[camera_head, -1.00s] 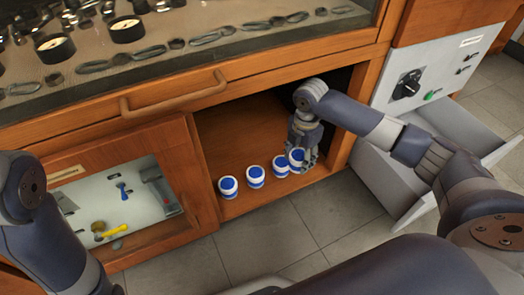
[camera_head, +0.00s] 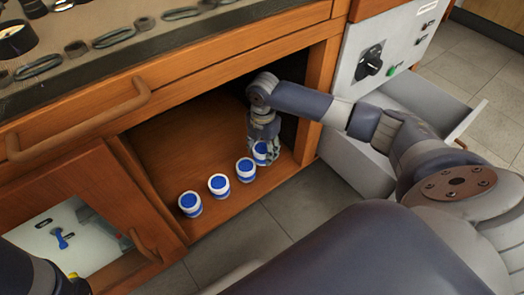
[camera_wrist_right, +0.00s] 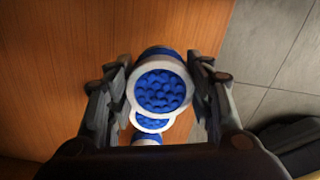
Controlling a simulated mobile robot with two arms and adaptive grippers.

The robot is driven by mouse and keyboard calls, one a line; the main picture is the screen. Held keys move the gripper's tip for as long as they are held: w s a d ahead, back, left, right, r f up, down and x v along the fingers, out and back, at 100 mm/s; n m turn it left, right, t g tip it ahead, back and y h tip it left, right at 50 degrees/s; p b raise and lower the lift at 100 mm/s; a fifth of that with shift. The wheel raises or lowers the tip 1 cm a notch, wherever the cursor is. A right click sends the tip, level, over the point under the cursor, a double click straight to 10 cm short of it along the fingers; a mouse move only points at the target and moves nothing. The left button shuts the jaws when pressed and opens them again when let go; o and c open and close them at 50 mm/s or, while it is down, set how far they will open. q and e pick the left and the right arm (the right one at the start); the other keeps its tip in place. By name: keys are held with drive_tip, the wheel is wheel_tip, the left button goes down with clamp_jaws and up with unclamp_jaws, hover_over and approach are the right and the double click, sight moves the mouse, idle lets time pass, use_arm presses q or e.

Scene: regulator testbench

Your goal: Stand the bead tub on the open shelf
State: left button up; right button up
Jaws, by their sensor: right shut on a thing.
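My right gripper (camera_head: 262,142) is shut on a white bead tub with blue beads on top (camera_head: 261,150). This tub is at the right end of a row on the open shelf (camera_head: 165,160), a wooden floor inside the bench. I cannot tell whether its base touches the shelf. The right wrist view shows the tub (camera_wrist_right: 161,86) upright between both fingers (camera_wrist_right: 160,95). Three similar tubs stand to its left: one close by (camera_head: 246,170), a middle one (camera_head: 219,184) and a left one (camera_head: 190,204). My left arm shows at the lower left; its gripper is out of view.
The wooden bench edge and drawer with a handle (camera_head: 80,118) lie above the shelf opening. A grey control panel (camera_head: 385,50) and an open drawer (camera_head: 415,105) are at right. The shelf is clear behind the row.

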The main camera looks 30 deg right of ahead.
sight(263, 157)
drive_tip(key=shift+f+b, duration=1.45)
drive_tip(key=shift+f, duration=0.45)
drive_tip(key=shift+r, duration=0.1)
drive_tip(key=o, duration=1.1)
